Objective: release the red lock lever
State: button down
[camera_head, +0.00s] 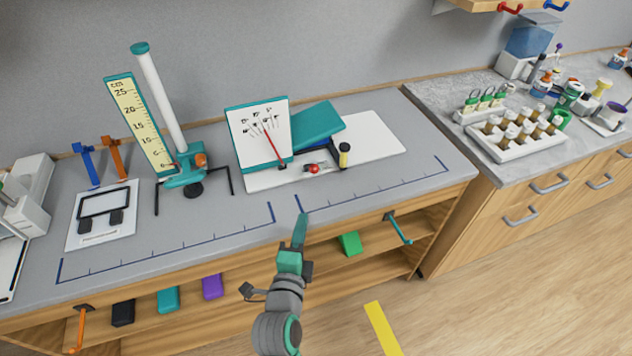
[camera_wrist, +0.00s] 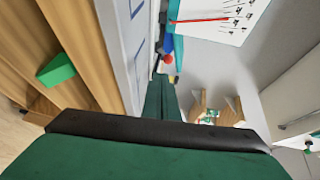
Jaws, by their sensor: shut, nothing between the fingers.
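A small red knob (camera_head: 312,169), the only part I make out of what looks like the red lock lever, sits on the white base plate (camera_head: 380,142) of a device on the grey bench. It also shows in the wrist view (camera_wrist: 167,59), just beyond my fingertips. Behind it stands a teal-framed dial board (camera_head: 260,125) with a red needle; a teal slab (camera_head: 318,124) and a black post with a yellowish top (camera_head: 344,152) are beside it. My gripper (camera_head: 301,217) is shut and empty at the bench's front edge, in front of the knob and apart from it.
A teal stand with a yellow scale (camera_head: 140,122) is to the left. A vial rack (camera_head: 520,140) is on the right counter. A teal hook (camera_head: 398,228) sticks out from the bench front. A green block (camera_head: 350,243) lies on the shelf below. Bench space before the device is clear.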

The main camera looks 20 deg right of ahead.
jog(key=shift+w+d+r, duration=0.1)
jog(key=shift+r, duration=0.05)
send_near(312, 168)
jog(key=w+d+f, duration=0.2)
jog(key=w, duration=0.1)
jog(key=shift+f, duration=0.4)
jog(key=shift+w+d+r, duration=0.15)
jog(key=shift+w+d, duration=0.25)
jog(key=shift+w, duration=0.45)
